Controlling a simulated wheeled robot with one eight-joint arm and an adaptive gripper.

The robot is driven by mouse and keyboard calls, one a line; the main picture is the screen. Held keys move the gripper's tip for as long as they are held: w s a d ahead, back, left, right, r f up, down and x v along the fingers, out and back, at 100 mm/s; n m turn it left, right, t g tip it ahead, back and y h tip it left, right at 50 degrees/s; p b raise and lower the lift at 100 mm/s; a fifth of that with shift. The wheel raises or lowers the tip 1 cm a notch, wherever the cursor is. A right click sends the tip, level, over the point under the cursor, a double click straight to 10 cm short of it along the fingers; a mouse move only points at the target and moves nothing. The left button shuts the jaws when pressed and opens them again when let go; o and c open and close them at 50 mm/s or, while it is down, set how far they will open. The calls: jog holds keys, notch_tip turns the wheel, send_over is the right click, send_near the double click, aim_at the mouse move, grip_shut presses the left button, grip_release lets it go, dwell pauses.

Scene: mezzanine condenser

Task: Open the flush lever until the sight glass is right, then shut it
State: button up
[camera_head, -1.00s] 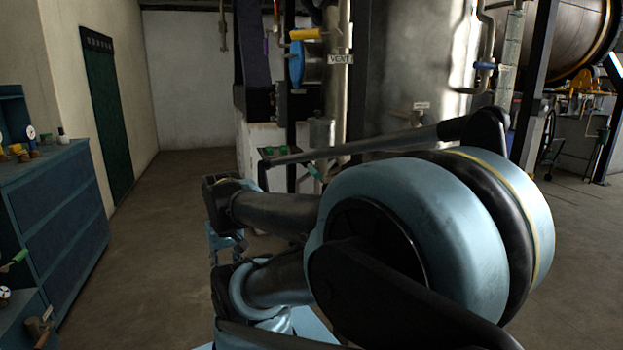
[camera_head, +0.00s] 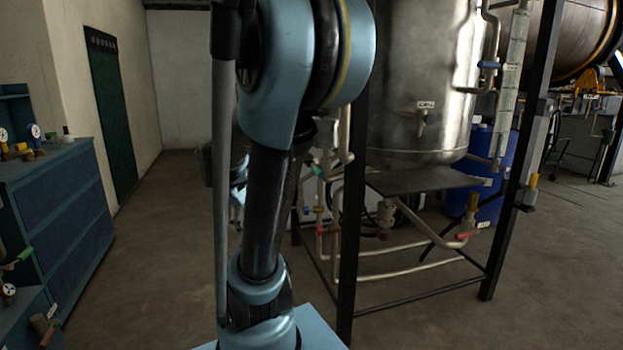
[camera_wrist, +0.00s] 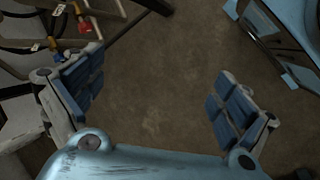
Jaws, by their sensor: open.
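My gripper (camera_wrist: 158,97) is open and empty in the wrist view, its blue-padded fingers wide apart over bare floor. A red-handled valve (camera_wrist: 84,26) is at the upper left there, beyond the left finger and apart from it. In the head view, a tall gauge tube (camera_head: 511,80) beside the steel tank looks like the sight glass; its level is too small to read. I cannot tell which handle is the flush lever. My arm hides most of my gripper in this view.
The steel tank (camera_head: 420,80) stands in a black frame whose front post (camera_head: 354,220) is close to my arm. A blue drum (camera_head: 490,165) is behind the frame. A blue cabinet (camera_head: 60,210) is at the left. The floor between cabinet and arm is clear.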

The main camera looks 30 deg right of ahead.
jog(key=w+d+r+n+g+h, duration=0.1)
jog(key=w+d+n+g+h, duration=0.15)
jog(key=w+d+h, duration=0.4)
jog(key=w+d+n+g+h, duration=0.1)
jog(key=w+d+n, duration=0.3)
jog(key=w, duration=0.6)
jog(key=w+d+r+n+g+h, duration=0.1)
jog(key=w+d+n+h, duration=0.3)
jog(key=w, duration=0.4)
jog(key=x, duration=1.8)
jog(key=shift+s+m, duration=0.15)
jog(key=shift+m, duration=0.3)
jog(key=shift+g, duration=0.35)
jog(key=c, duration=1)
jog(key=shift+s, duration=0.15)
jog(key=c, duration=0.4)
